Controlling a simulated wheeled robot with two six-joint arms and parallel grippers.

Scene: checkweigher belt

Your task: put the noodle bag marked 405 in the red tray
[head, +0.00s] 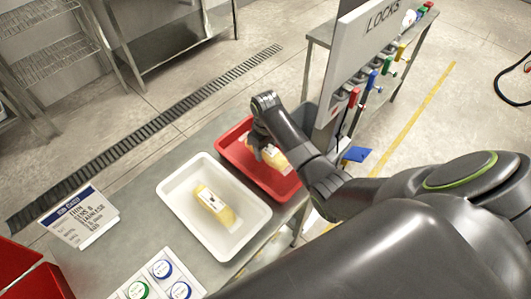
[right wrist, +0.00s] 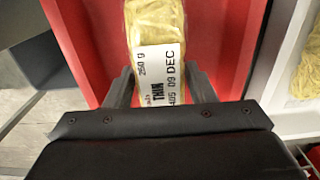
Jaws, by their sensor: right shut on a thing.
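My right gripper (head: 262,142) is over the red tray (head: 234,152) and shut on a yellow noodle bag (head: 275,158). In the right wrist view the held bag (right wrist: 155,25) sits between the fingers (right wrist: 160,88). Its white label reads 250 g, THIN, 09 DEC and a small number that looks like 405. The red tray (right wrist: 228,50) lies behind the bag in that view; I cannot tell whether the bag touches its floor. A second yellow noodle bag (head: 222,212) lies in the white tray (head: 245,214) to the left. My left gripper is out of view.
A sign card (head: 82,215) stands at the left of the grey table. A sheet with coloured round marks (head: 160,277) lies at the front. A red container (head: 22,268) is at the lower left. The LOCKS board (head: 365,55) rises just behind and right of the red tray.

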